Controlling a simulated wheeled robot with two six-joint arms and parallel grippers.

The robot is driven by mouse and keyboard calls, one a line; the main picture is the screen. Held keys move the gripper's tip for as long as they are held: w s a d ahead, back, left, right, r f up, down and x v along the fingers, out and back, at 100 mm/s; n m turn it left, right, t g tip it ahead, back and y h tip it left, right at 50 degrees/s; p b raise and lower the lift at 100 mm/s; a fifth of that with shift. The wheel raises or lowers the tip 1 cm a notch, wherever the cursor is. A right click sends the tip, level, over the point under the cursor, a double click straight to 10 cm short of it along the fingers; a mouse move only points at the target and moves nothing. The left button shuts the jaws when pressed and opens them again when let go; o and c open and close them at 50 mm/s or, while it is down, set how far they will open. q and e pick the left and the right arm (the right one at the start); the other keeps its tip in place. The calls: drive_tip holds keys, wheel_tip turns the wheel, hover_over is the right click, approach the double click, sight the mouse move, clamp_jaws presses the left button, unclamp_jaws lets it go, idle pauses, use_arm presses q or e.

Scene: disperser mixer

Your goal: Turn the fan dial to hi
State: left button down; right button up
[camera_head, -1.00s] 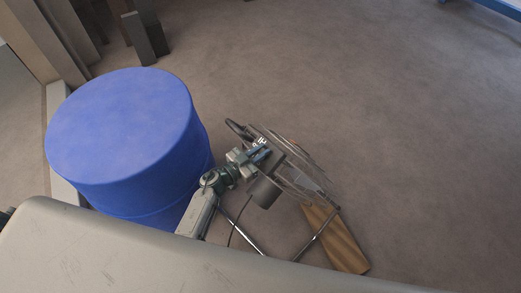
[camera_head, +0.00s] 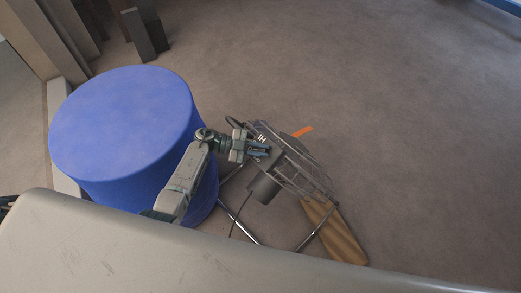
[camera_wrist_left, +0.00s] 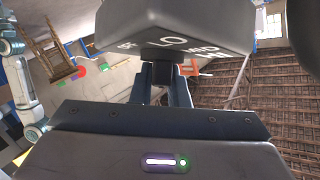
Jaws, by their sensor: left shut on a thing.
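The fan (camera_head: 300,170) has a wire cage and a tubular metal stand and stands on the floor, tilted. My left gripper (camera_head: 264,151) reaches its back housing from the left. In the left wrist view the grey housing (camera_wrist_left: 175,25) carries white lettering, with "LO" readable and other marks partly cut off or at an angle. Below the housing is a small dark dial (camera_wrist_left: 161,54), between the fingertips of my left gripper (camera_wrist_left: 161,72). The gripper is shut on it. The dial's exact pointing direction is hidden. My right gripper is not seen.
A large blue drum (camera_head: 125,125) stands close to the left of the fan, beside my left arm. A wooden board (camera_head: 336,233) lies by the fan's foot. An orange piece (camera_head: 303,131) shows behind the cage. The carpet to the right is clear.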

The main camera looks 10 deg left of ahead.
use_arm(q)
drive_tip(key=m+g+y+b, duration=0.1)
drive_tip(key=m+g, duration=0.2)
drive_tip(key=shift+f+b, duration=0.1)
drive_tip(key=shift+b, duration=0.2)
drive_tip(key=shift+m+g+y+b, duration=0.35)
drive_tip(key=shift+m+g+y, duration=0.15)
drive_tip(key=shift+m+g, duration=0.35)
drive_tip(key=shift+m, duration=0.35)
drive_tip(key=shift+s+g, duration=0.1)
drive_tip(key=shift+g, duration=0.15)
